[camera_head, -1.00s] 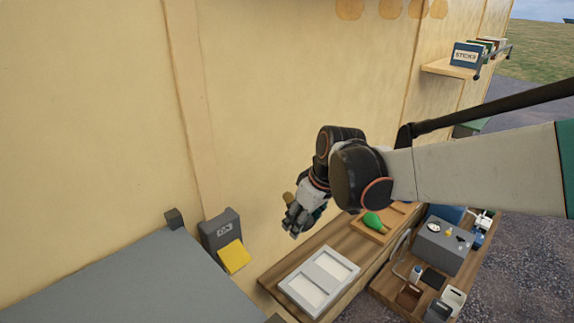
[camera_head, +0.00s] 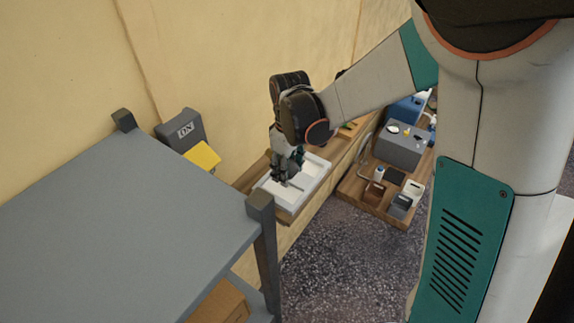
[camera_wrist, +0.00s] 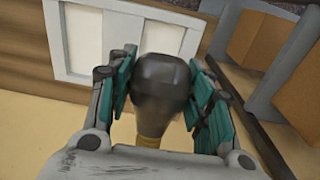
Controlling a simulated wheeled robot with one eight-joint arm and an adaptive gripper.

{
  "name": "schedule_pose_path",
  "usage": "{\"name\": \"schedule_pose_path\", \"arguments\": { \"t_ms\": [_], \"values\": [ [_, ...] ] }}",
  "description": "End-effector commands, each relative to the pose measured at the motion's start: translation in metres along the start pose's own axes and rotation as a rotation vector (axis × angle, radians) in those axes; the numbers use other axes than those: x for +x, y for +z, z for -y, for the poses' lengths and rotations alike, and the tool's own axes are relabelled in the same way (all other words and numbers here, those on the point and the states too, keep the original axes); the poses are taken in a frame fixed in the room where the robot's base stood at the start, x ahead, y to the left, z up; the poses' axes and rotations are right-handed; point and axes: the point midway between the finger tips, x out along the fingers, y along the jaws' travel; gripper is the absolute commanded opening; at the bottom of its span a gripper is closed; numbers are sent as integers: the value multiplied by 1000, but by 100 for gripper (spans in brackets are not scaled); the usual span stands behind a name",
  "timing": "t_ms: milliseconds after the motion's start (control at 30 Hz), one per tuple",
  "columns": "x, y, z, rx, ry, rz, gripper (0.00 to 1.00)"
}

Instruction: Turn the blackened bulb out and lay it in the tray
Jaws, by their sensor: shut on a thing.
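The blackened bulb (camera_wrist: 162,85) is in the wrist view, with a dark rounded glass end pointing up in the picture and a brass-coloured base below. My gripper (camera_wrist: 160,98) is shut on it, with teal-padded fingers on both sides. In the head view my gripper (camera_head: 287,172) hangs fingers-down over the white tray (camera_head: 318,170); the bulb cannot be made out there. The tray has two pale compartments and also shows beyond the bulb in the wrist view (camera_wrist: 80,35). The bulb appears apart from the tray, but its exact height is unclear.
The tray stands on a wooden ledge (camera_head: 248,178) along the cream wall. A grey box with a yellow flap (camera_head: 203,155) is left of it. A grey shelf unit (camera_head: 120,220) fills the near left. A lower bench with a grey box (camera_head: 403,148) lies to the right.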

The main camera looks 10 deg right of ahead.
Motion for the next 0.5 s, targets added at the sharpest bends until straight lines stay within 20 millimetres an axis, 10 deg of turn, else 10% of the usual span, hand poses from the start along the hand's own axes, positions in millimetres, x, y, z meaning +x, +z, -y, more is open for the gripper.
{"name": "schedule_pose_path", "arguments": {
  "t_ms": [500],
  "values": [
    [50,1,0,0,0,-1,30]
  ]
}}
